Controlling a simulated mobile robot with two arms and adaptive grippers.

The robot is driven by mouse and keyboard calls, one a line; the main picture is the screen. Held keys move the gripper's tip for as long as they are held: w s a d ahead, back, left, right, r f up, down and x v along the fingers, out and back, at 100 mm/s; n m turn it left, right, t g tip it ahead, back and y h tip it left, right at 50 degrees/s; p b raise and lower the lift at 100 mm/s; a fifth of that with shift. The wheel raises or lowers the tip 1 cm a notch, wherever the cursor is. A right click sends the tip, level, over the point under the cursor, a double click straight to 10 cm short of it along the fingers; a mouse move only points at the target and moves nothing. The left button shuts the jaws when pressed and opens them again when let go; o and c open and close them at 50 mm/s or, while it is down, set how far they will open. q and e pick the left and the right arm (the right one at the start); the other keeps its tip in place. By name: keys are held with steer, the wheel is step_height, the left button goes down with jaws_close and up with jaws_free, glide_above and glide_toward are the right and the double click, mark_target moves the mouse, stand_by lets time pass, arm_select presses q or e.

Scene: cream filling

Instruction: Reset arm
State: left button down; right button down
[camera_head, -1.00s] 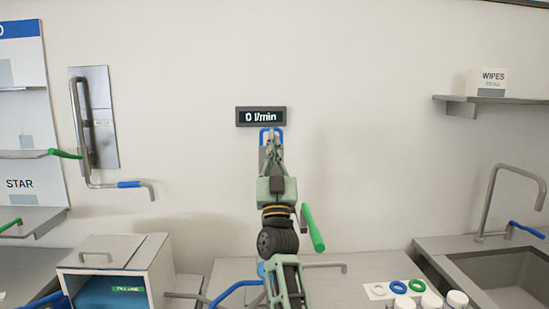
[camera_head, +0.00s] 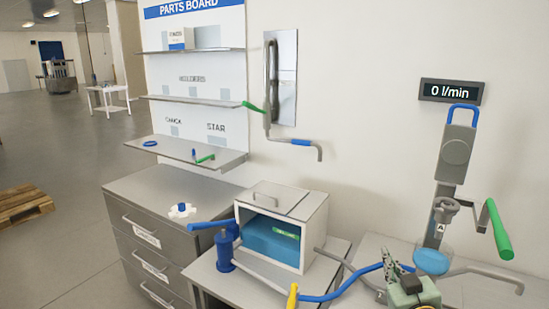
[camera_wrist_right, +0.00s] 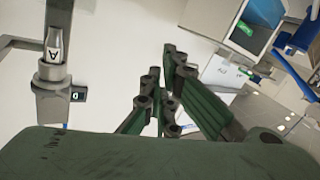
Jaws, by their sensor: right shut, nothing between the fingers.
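My right gripper (camera_head: 395,268) is low in the head view, in front of the wall-mounted grey dispenser column (camera_head: 453,150) and left of its green handle (camera_head: 499,229). Its fingers are shut and hold nothing. A nozzle marked A (camera_wrist_right: 53,45) is at the left there, apart from the fingers. My left gripper is not in view.
A white box with a blue inside (camera_head: 314,235) stands on the bench beside a blue-handled pump (camera_head: 224,250). A blue hose (camera_head: 345,292) runs near my right gripper. The parts board (camera_head: 195,100) and a drawer cabinet (camera_head: 150,235) are at the left. Open floor lies beyond.

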steer(key=s+a+f+g+y, duration=0.1)
steer(key=s+a+f+g, duration=0.15)
steer(key=s+f, duration=0.45)
steer(key=s+a+f+g, duration=0.2)
steer(key=s+f+g, duration=0.2)
steer(key=s+f, duration=0.35)
steer(key=s+a+f+g, duration=0.2)
steer(key=s+f+g, duration=0.2)
steer(key=s, duration=0.7)
steer(key=s+a+f+g, duration=0.1)
steer(key=s+f+g, duration=0.25)
steer(key=s, duration=0.75)
step_height(320, 180, down, 27)
steer(key=s, duration=0.1)
steer(key=s+d+f+g, duration=0.2)
steer(key=s+d+f, duration=0.1)
steer(key=s+f, duration=1.3)
steer(key=shift+s+f, duration=0.2)
steer(key=shift+s, duration=0.45)
